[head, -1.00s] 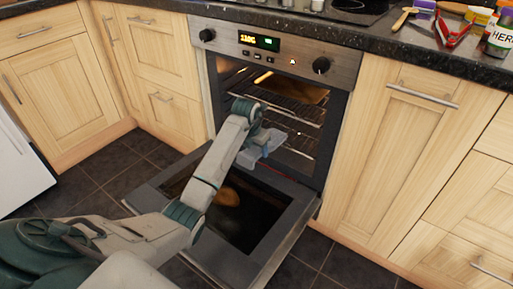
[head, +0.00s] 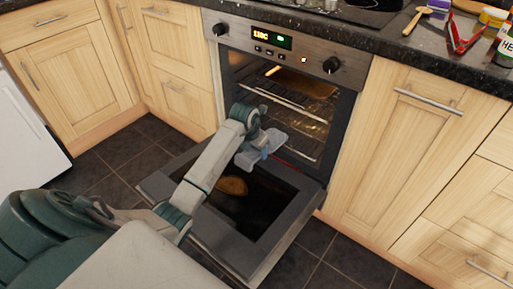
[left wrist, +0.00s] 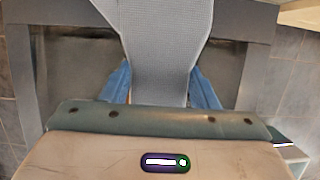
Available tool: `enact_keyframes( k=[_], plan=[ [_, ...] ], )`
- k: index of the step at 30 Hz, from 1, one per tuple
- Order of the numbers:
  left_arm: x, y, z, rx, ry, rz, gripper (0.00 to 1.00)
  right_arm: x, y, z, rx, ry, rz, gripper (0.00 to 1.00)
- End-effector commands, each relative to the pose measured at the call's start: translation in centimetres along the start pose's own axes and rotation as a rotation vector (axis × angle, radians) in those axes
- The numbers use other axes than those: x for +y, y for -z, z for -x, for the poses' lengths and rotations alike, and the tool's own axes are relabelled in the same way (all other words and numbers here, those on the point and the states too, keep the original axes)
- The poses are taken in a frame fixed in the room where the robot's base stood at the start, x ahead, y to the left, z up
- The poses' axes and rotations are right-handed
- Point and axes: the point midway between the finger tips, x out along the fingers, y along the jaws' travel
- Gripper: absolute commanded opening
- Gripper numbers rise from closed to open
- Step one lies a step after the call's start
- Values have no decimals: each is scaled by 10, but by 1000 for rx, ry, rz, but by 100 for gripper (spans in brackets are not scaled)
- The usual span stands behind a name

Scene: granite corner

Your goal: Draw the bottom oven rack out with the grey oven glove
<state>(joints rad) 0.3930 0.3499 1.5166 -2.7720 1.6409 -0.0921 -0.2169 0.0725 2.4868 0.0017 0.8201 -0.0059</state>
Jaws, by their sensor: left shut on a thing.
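My left gripper (head: 264,142) is shut on the grey oven glove (head: 258,155), which hangs over the open oven door, in front of the oven mouth. In the left wrist view the glove (left wrist: 168,40) lies between the blue fingers of my gripper (left wrist: 160,85). Wire racks show inside the lit oven (head: 330,125); the lower ones are partly hidden by the arm and glove. I cannot tell whether the glove touches the bottom rack. My right gripper is not in view.
The oven door (head: 225,240) is folded down, with its glass facing up. A brown tray (head: 312,88) sits on an upper rack. Wooden cabinets flank the oven. The black worktop (head: 440,62) holds red tongs (head: 462,42) and jars. Dark floor tiles are clear at the front right.

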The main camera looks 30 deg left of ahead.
Motion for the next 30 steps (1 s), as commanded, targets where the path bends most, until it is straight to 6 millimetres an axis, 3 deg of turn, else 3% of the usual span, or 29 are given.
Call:
enact_keyframes(
  k=[5,21,30],
  plan=[
    [0,5,4,0,-1,0,27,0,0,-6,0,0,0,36],
    [0,52,16,1,-1,0,27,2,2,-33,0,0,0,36],
    [0,58,16,0,0,0,27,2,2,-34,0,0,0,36]
  ],
)
